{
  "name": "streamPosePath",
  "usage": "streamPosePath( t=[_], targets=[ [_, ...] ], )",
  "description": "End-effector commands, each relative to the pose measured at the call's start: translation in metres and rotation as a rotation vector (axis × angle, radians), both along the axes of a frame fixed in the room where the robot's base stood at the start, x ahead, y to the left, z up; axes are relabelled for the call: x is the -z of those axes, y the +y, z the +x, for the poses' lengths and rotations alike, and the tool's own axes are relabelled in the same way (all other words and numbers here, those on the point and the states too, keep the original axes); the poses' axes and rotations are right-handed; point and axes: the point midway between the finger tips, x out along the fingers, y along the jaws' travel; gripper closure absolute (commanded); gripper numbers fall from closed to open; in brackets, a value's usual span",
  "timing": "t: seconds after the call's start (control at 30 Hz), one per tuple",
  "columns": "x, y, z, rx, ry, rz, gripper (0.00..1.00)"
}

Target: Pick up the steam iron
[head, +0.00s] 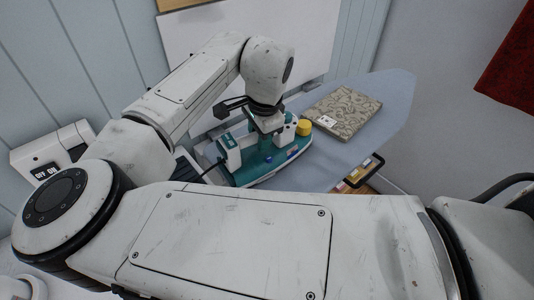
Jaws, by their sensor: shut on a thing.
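The steam iron (247,168) is teal and white with a yellow cap, and shows in the middle of the head view at the near left part of the ironing board (385,103). My gripper (268,128) is above it, pointing down, and is shut on the iron's upper part. The fingertips are mostly hidden by the wrist and the iron. I cannot tell whether the iron's base touches the board.
A patterned book-like item (343,110) lies on the board right of the iron. A small tray with coloured items (358,175) sits below the board's edge. A white ON/OFF box (50,160) is at left. A red cloth (512,65) hangs at upper right.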

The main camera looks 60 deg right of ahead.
Motion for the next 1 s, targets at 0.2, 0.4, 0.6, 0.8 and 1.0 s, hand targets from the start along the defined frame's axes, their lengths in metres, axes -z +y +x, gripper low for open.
streamPosePath(
  t=[0.2,0.4,0.6,0.8,1.0],
  targets=[
    [0.0,0.0,-0.001,0.002,0.003,0.002,0.95],
    [-0.001,0.0,-0.001,0.002,0.002,-0.001,1.0],
    [-0.002,0.0,-0.001,0.002,0.001,0.0,1.0],
    [-0.013,-0.001,0.0,0.002,-0.001,-0.003,1.0],
    [-0.044,0.001,-0.006,0.003,0.0,-0.002,1.0]
  ],
)
